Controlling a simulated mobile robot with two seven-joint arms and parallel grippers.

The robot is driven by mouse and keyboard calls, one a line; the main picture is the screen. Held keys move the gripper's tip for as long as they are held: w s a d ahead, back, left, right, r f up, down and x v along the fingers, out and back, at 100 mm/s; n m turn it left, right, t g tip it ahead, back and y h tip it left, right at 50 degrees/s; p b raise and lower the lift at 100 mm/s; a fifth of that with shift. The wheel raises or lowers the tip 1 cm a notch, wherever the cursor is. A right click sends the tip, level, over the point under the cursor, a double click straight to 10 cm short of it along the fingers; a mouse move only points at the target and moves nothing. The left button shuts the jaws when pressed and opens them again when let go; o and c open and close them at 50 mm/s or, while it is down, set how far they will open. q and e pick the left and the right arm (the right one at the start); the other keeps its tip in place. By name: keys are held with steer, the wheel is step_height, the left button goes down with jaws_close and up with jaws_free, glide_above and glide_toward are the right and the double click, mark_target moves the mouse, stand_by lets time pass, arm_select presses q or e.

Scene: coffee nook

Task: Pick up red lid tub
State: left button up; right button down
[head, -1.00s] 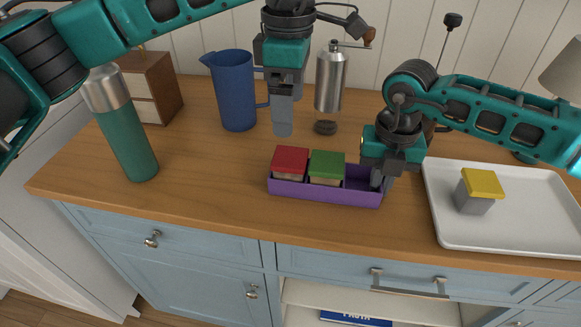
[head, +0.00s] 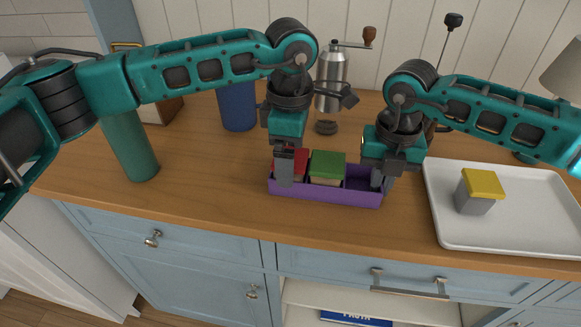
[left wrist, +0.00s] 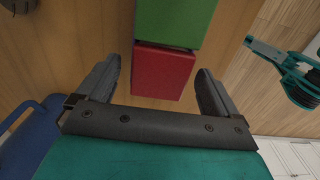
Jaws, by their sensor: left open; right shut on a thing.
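The red lid tub (head: 302,163) sits in the left part of the purple bin (head: 330,194), partly hidden behind my left gripper (head: 284,178). My left gripper is open, pointing down at the tub. In the left wrist view the red lid (left wrist: 162,72) lies between the two open fingers, with a gap on each side. The green lid tub (head: 327,167) stands right beside it, and its lid also shows in the left wrist view (left wrist: 172,22). My right gripper (head: 381,180) is shut on the right end of the purple bin.
A white tray (head: 440,232) with a yellow lid tub (head: 482,185) is at the right. A blue pitcher (head: 237,105) and a metal grinder (head: 330,85) stand behind the bin. A green bottle (head: 130,150) stands at the left. The counter in front of the bin is clear.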

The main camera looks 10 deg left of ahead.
arm_select(q)
steer(key=shift+c, duration=0.3)
steer(key=c, duration=1.1)
steer(key=shift+r, duration=0.1)
step_height(320, 180, up, 10)
arm_select(e)
steer(key=c, duration=1.2)
jaws_free()
steer(key=shift+o, duration=0.2)
